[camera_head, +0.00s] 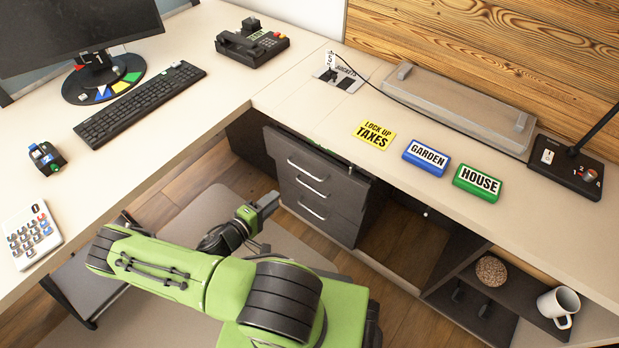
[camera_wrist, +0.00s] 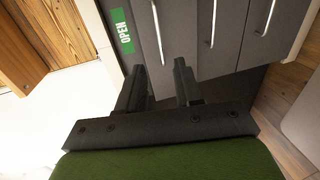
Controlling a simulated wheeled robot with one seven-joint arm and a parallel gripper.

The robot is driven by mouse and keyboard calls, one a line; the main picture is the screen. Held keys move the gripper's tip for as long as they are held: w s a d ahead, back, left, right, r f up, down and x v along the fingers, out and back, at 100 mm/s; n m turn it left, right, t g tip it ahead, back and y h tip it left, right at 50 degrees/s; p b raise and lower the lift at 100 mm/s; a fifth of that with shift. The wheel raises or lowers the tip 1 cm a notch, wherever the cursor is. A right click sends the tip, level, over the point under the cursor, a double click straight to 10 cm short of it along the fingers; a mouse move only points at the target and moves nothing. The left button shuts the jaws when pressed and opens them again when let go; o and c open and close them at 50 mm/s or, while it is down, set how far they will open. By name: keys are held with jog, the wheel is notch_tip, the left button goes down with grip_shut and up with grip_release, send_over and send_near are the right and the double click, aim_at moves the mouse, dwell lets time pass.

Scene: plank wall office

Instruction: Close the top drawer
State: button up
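The dark grey drawer unit (camera_head: 325,222) stands under the desk, with three silver bar handles on its front. The top drawer (camera_head: 338,172) stands a little proud of the desk edge, with a dark gap behind its front. Its handle (camera_head: 307,169) also shows in the wrist view (camera_wrist: 158,32). A green OPEN label (camera_wrist: 122,31) lies beside the top drawer's front in the wrist view. My gripper (camera_head: 268,201) is in front of the drawers, to their left. In the wrist view my gripper (camera_wrist: 157,80) is open and empty, its fingers pointing towards the drawer fronts.
The desktop (camera_head: 300,88) lies above the drawers, with a yellow sign (camera_head: 374,134), a blue sign (camera_head: 426,157) and a green sign (camera_head: 477,182). An open shelf (camera_head: 510,290) with a mug (camera_head: 559,306) is at the lower right. Floor shows before the drawers.

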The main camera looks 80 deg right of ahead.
aim_at(306, 173)
jog(key=b+x, duration=0.4)
jog(key=x, duration=1.1)
jog(key=shift+d, duration=0.35)
grip_shut()
dwell(0.5)
